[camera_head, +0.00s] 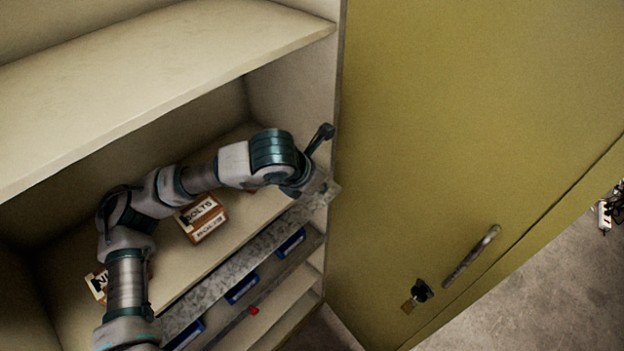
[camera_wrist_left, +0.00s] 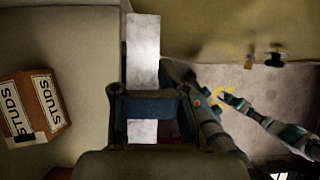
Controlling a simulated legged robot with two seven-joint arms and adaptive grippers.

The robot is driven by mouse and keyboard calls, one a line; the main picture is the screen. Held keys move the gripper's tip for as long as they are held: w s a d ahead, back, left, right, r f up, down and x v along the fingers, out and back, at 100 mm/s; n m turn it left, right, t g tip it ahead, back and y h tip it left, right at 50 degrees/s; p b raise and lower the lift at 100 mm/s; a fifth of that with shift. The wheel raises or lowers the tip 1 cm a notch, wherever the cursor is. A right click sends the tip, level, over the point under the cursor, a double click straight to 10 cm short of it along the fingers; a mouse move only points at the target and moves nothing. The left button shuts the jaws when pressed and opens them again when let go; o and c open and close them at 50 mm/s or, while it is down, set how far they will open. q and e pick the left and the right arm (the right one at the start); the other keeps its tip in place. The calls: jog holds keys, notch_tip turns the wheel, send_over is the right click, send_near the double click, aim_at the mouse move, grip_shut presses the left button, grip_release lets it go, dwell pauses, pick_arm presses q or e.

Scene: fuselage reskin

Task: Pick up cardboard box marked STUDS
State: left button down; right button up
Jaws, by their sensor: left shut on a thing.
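The cardboard box marked STUDS (camera_wrist_left: 35,105) sits at the left of the wrist view, brown with white labels, on the pale shelf. It is apart from the jaws there. In the head view my arm hides most of that part of the shelf. My left gripper (camera_head: 312,182) is at the shelf's front right corner, by the cabinet's side. It also shows in the wrist view (camera_wrist_left: 155,105), over a grey metal strip (camera_wrist_left: 143,45). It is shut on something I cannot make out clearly. A second arm shows at the right of the wrist view; its jaws are unclear.
A BOLTS box (camera_head: 202,218) stands on the same shelf, and another box (camera_head: 97,284) is partly hidden behind my arm. An upper shelf (camera_head: 150,75) overhangs. The open yellow door (camera_head: 470,130) bounds the right side.

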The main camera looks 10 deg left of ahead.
pick_arm(q)
jog(key=shift+s, duration=0.1)
jog(key=c, duration=0.5)
grip_release()
jog(key=shift+d+r, duration=0.1)
jog(key=shift+d, duration=0.2)
jog(key=shift+o, duration=0.6)
jog(key=shift+a, duration=0.1)
